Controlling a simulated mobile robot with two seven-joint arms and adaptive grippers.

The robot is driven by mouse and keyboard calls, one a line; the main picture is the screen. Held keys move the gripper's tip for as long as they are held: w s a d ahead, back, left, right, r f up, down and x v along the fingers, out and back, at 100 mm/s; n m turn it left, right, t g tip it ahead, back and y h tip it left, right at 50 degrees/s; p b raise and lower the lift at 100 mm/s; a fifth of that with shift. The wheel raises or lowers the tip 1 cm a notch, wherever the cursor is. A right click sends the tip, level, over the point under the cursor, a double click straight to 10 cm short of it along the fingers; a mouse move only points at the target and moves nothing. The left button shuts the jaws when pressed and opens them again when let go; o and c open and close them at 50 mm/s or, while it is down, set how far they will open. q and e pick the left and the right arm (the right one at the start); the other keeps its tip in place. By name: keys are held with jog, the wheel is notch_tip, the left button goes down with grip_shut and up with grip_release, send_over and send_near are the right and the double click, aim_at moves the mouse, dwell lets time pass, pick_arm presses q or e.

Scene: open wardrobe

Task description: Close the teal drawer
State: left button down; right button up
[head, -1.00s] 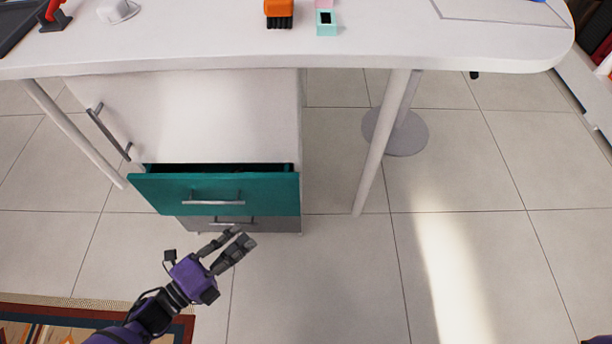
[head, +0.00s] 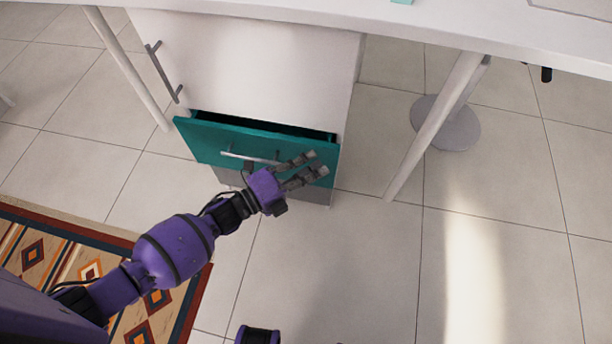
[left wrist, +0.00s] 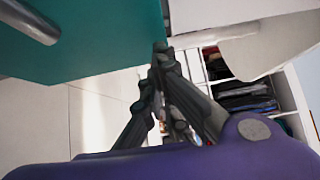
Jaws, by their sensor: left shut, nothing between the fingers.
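The teal drawer (head: 215,143) is pulled partway out of the white cabinet, and a dark gap shows behind its front. Its grey bar handle (head: 250,158) is on the front. My left gripper (head: 317,162) is in front of the drawer's right part, shut and empty, its fingers overlapping the teal front in the picture. In the left wrist view the fingertips (left wrist: 162,50) are at the edge of the teal front (left wrist: 100,40), with the handle (left wrist: 30,20) at top left. I cannot tell whether they touch it. My right gripper is not in view.
The white cabinet (head: 250,55) stands under the white desk (head: 420,25). A grey drawer (head: 315,195) is below the teal one. A desk leg (head: 435,125) stands to the right. A patterned rug (head: 90,270) lies at lower left.

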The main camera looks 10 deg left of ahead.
aim_at(316, 149)
pick_arm(q)
jog(key=shift+w, duration=0.15)
jog(key=w+b, duration=0.1)
jog(key=w, duration=0.3)
jog(key=shift+w+d+f, duration=0.1)
jog(key=shift+w+b, duration=0.3)
jog(key=shift+b, duration=0.05)
jog(key=shift+r, duration=0.2)
jog(key=shift+w, duration=0.1)
